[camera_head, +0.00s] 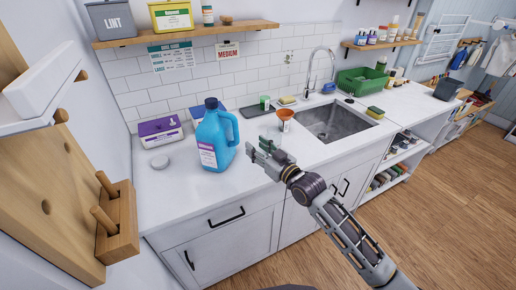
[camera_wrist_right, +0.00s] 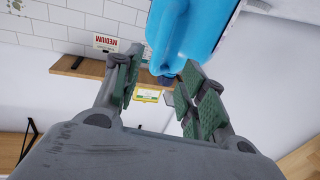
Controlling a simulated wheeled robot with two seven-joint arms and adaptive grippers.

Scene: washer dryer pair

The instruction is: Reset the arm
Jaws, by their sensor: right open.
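My right arm reaches in from the bottom right in the head view. Its gripper (camera_head: 266,158) is open and empty above the counter's front edge, just right of the blue detergent jug (camera_head: 212,138). In the right wrist view the two fingers (camera_wrist_right: 158,98) stand apart with green pads, and the blue jug (camera_wrist_right: 190,35) shows beyond and between them, at the top. I cannot tell whether a finger touches the jug. My left gripper is not in view.
The white counter (camera_head: 185,190) holds a purple-lidded box (camera_head: 160,131), an orange cup (camera_head: 285,117) and a sink (camera_head: 335,122). A wooden shelf (camera_head: 190,34) hangs above. A wooden peg board (camera_head: 50,185) is close at the left. Wood floor is open at right.

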